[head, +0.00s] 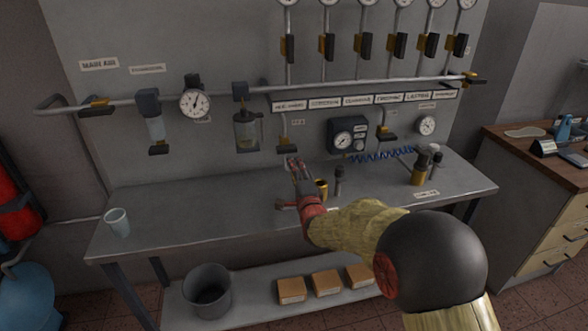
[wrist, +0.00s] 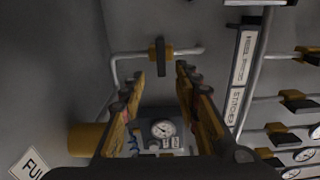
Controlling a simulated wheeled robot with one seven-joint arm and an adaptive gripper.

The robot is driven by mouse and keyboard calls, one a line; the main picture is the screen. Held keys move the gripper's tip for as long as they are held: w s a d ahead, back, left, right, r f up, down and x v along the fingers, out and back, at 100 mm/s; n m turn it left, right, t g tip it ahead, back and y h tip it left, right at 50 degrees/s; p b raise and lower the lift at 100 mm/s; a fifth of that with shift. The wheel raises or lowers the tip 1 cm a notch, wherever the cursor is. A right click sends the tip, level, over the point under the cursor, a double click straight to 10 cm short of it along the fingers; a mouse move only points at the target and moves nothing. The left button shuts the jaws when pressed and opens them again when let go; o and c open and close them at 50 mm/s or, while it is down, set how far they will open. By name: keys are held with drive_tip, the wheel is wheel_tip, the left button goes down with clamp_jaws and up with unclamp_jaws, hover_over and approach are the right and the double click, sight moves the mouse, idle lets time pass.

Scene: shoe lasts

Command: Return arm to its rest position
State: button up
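My arm reaches forward over the grey workbench (head: 240,205) from the lower right in the head view. A regulator box with a white dial (wrist: 160,128) shows in the gap behind the fingers. In the head view that box (head: 346,134) hangs on the panel to the right of my gripper.
A dark and brass fitting (head: 321,188) stands beside my gripper on the bench, with other fittings (head: 420,170) farther right. A pale cup (head: 117,222) stands at the left end. Pipes and gauges (head: 195,103) line the panel. A wooden cabinet (head: 555,200) is at right.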

drive_tip(key=shift+r, duration=0.15)
drive_tip(key=s+d+r+n+g+h+p, duration=0.4)
drive_tip(key=s+d+r+n, duration=0.3)
drive_tip(key=s+d+r, duration=0.55)
drive_tip(key=s+d+f+n+g+p, duration=0.1)
drive_tip(key=s+d+n+g, duration=0.1)
drive_tip(key=s, duration=1)
drive_tip(key=s+d+f+n+g+p, duration=0.1)
drive_tip(key=s+d+n+g, duration=0.2)
drive_tip(key=s, duration=0.9)
drive_tip(key=s+d+f+n+g+h+p, duration=0.1)
drive_tip(key=s+d, duration=0.4)
drive_tip(key=s, duration=0.8)
drive_tip(key=shift+d+f+n+g, duration=0.15)
drive_tip(key=shift+d+n+g, duration=0.05)
drive_tip(key=shift+n+g, duration=0.75)
